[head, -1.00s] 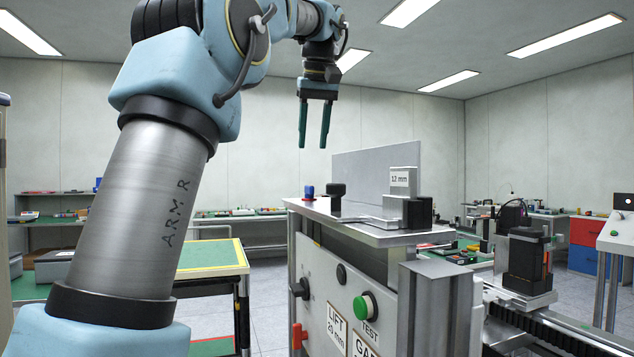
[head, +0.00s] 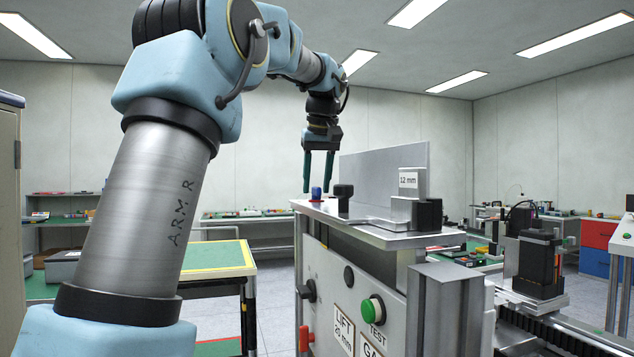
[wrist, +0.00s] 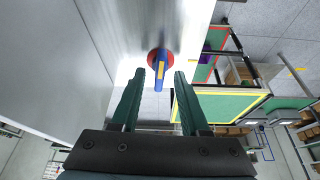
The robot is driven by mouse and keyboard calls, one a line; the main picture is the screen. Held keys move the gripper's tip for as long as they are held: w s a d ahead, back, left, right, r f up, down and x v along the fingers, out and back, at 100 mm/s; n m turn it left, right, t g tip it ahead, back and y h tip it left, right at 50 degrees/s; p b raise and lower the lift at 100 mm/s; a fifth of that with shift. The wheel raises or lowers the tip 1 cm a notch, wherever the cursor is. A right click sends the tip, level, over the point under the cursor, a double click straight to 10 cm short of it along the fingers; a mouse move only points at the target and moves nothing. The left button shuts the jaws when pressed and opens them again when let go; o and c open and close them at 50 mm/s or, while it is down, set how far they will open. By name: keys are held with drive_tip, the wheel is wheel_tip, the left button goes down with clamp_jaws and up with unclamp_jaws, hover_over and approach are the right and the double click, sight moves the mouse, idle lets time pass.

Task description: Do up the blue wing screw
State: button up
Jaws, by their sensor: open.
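The blue wing screw (head: 316,194) stands at the left end of the metal top plate of the fixture (head: 390,238). In the wrist view its blue wing (wrist: 158,82) points toward my gripper, with a yellow mark on it and a red round part around it. My gripper (head: 318,186) points down over the screw, its green fingers open. In the wrist view the fingertips (wrist: 159,76) lie on either side of the wing, with a gap on both sides. How far down the fingers reach past the wing is hard to tell.
A black knob (head: 343,198) stands close to the right of the screw, in front of an upright grey plate (head: 385,165). A block labelled 12 mm (head: 408,183) is further right. A green-topped table (head: 218,260) stands left of the fixture.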

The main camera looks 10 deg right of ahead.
drive_tip(key=shift+c, duration=0.2)
clamp_jaws()
idle(0.3)
drive_tip(key=shift+m, duration=0.3)
drive_tip(key=m+h+p, duration=0.1)
drive_tip(key=m, duration=0.1)
drive_tip(key=m+h, duration=0.1)
drive_tip(key=m, duration=0.2)
drive_tip(key=shift+a+r+g+p, duration=0.1)
drive_tip(key=shift+a+g+p, duration=0.1)
drive_tip(key=shift+g+p, duration=0.15)
drive_tip(key=m+h+p, duration=0.1)
drive_tip(key=m, duration=0.2)
drive_tip(key=m+g+h+p, duration=0.1)
drive_tip(key=m, duration=0.2)
drive_tip(key=shift+w+g, duration=0.15)
drive_tip(key=shift+g, duration=0.1)
drive_tip(key=shift+m, duration=0.3)
drive_tip(key=shift+o, duration=0.2)
unclamp_jaws()
